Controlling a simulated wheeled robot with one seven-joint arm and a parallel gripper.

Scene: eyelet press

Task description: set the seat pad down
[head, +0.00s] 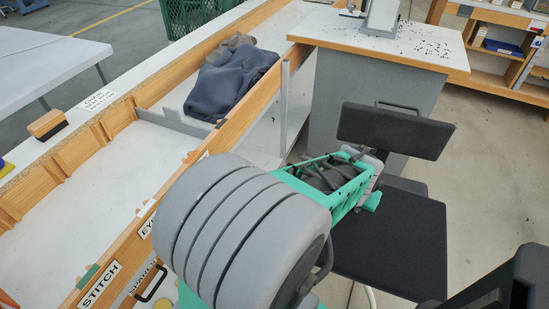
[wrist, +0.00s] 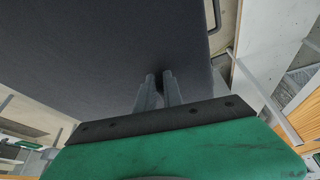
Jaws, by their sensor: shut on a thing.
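My gripper shows in the wrist view (wrist: 160,78) with its two grey fingers close together against the seat pad (wrist: 100,50), a broad flat dark surface filling the upper left. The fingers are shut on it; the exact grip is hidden. In the head view a large dark square pad (head: 392,245) lies just right of and below my wrist, apparently the same pad. The fingers are hidden there by my arm. A chair's dark backrest (head: 395,130) stands behind. Whether the pad touches the chair beneath cannot be told.
Open floor (head: 480,165) lies to the right.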

